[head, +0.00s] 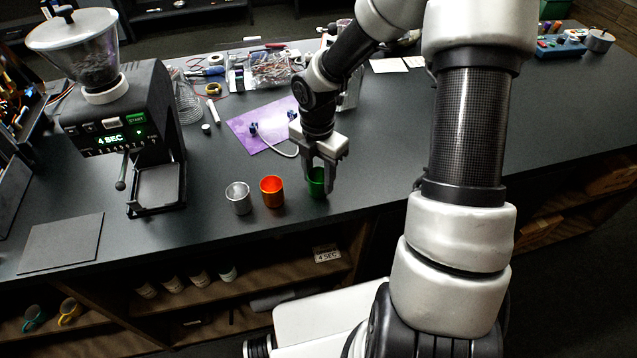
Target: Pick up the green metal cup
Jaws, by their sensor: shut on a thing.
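The green metal cup (316,182) stands at the right end of a row of three cups near the counter's front edge. My gripper (322,186) points down at it and is shut on it, with the fingers covering part of its wall. The cup looks upright; I cannot tell whether its base touches the counter. An orange cup (271,191) and a silver cup (239,197) stand to its left, apart from the gripper.
A grinder (120,120) with a hopper stands on the dark counter (400,150) at the left. A purple mat (262,124) with a cable lies behind the cups. Clear bags of parts (268,70) lie farther back. The counter right of the gripper is mostly clear.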

